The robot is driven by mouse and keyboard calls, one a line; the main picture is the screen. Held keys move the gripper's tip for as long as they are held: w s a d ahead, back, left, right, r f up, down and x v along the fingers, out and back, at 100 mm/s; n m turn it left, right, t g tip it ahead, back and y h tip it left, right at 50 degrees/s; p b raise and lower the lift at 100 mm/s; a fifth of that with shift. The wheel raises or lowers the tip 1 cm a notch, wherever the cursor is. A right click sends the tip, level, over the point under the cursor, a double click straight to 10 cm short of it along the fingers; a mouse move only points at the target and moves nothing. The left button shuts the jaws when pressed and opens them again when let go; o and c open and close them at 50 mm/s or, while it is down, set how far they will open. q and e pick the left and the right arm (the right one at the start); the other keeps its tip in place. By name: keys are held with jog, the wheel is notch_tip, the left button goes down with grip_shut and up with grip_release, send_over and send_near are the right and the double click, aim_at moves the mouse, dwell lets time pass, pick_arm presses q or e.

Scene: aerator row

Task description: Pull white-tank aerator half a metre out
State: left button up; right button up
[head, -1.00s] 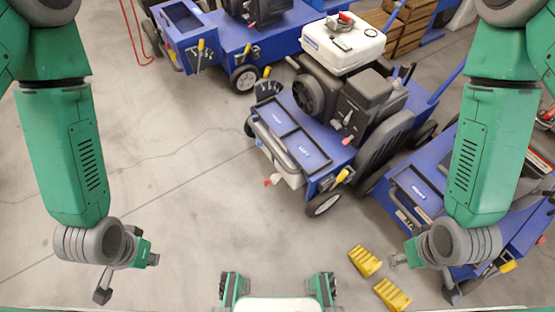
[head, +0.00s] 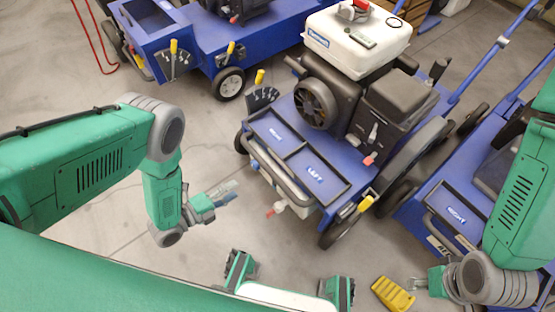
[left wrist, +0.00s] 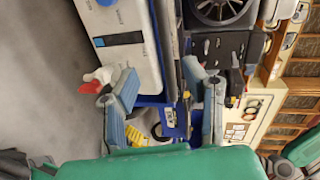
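The white-tank aerator (head: 330,175) is a blue wheeled machine with a white tank (head: 358,42) on top and a black engine. A grey front handle bar (head: 272,170) runs along its near side. My left gripper (head: 232,192) is open and empty, left of that bar and apart from it. In the left wrist view its two fingers (left wrist: 160,85) are spread, with a grey bar (left wrist: 170,45) and a white panel (left wrist: 118,40) beyond them. My right gripper (head: 414,284) is low at the right, near a yellow wedge; its fingers are too small to read.
Another blue machine (head: 195,45) stands at the back left, and one (head: 450,215) stands close on the right. A yellow wedge (head: 392,295) lies on the floor at the front right. Grey floor (head: 215,150) is open left of the aerator.

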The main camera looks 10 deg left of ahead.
aim_at(267, 172)
pick_arm(q)
jog(key=shift+m+h, duration=0.3)
jog(key=shift+m, duration=0.1)
jog(key=b+x, duration=0.5)
jog(key=x, duration=0.8)
jog(key=shift+w+d, duration=0.1)
jog(key=shift+d, duration=0.05)
jog(key=shift+w+d+r, duration=0.1)
jog(key=shift+w+d, duration=0.25)
jog(key=shift+d, duration=0.2)
jog(key=shift+a, duration=0.1)
pick_arm(e)
notch_tip(267, 172, down, 6)
jog(key=d, duration=0.1)
pick_arm(q)
jog(key=shift+a, duration=0.1)
jog(key=shift+a, duration=0.1)
grip_shut()
pick_arm(e)
jog(key=shift+a+r, duration=0.15)
